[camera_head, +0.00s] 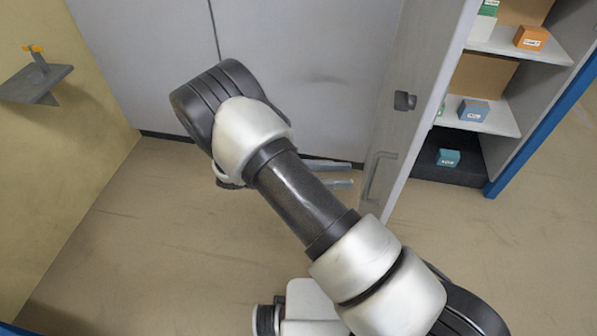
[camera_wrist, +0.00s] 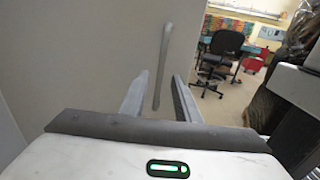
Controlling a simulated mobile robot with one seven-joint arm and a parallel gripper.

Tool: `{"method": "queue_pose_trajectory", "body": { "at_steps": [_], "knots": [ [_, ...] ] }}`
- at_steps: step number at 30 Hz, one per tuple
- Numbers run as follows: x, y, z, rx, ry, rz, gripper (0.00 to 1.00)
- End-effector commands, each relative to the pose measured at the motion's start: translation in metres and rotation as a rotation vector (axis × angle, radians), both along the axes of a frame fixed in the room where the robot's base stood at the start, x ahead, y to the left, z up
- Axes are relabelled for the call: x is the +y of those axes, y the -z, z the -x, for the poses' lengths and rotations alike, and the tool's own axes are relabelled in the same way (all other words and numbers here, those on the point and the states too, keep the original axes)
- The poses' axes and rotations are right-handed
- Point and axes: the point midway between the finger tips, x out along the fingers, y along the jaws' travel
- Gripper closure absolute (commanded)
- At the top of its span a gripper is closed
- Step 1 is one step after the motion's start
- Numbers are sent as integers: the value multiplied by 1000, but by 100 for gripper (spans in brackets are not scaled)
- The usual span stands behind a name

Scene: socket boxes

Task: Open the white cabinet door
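The pale grey-white cabinet door (camera_head: 425,75) stands swung out, with the cabinet interior showing to its right. Its bar handle (camera_head: 379,176) is low on the face turned left, near the door's free edge. My gripper (camera_head: 352,175) is open, with its fingers pointing right toward the handle. A small gap shows between fingertips and handle in the head view. In the wrist view, the bar handle (camera_wrist: 162,65) lies between the two fingers of my gripper (camera_wrist: 160,92), with no clear contact. My arm hides part of the gripper in the head view.
Cabinet shelves (camera_head: 510,42) hold several small boxes, such as an orange box (camera_head: 531,38) and a blue box (camera_head: 473,111). A dark knob (camera_head: 404,101) sits higher on the door. A wall shelf (camera_head: 36,84) is at left. The wrist view shows an office chair (camera_wrist: 220,60). Floor at left is clear.

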Motion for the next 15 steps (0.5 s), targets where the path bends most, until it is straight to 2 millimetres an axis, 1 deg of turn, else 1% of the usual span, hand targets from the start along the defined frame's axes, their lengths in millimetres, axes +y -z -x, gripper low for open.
{"method": "queue_pose_trajectory", "body": {
  "at_steps": [1,6,9,12,15],
  "knots": [
    [14,1,-1,-1,-4,-2,70],
    [54,1,-2,-2,-3,-1,70],
    [73,1,-2,-1,-2,-1,70],
    [86,1,-3,0,-2,0,70],
    [95,0,-3,0,-1,1,70]
  ]
}}
